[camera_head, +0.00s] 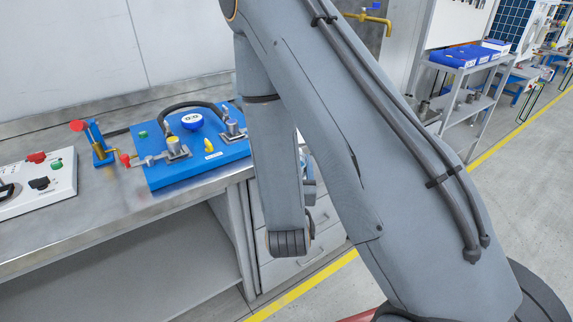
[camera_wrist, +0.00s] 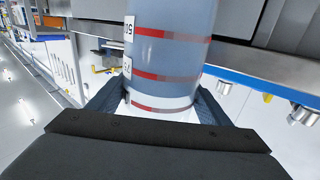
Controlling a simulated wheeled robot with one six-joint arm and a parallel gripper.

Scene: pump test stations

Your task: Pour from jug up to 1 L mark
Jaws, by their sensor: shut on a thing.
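In the wrist view, my gripper (camera_wrist: 160,104) is shut on a grey-blue cylindrical vessel (camera_wrist: 170,55), apparently the jug. Its dark fingers press on both sides near its whitish lower part. The vessel has red bands around it and white labels with black digits on its left side, only partly readable. Its top is cut off by the frame, so its mouth and contents cannot be seen. In the head view my arm hides my gripper and the vessel. No separate receiving container with a 1 L mark can be made out.
A steel workbench (camera_head: 100,240) carries a blue pump board (camera_head: 215,170) with a hose and fittings, and a white control panel (camera_head: 35,185). Drawers (camera_head: 325,215) stand under its right end. A shelf rack (camera_head: 470,105) holds blue boxes (camera_head: 455,57). Floor (camera_head: 530,170) is clear at right.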

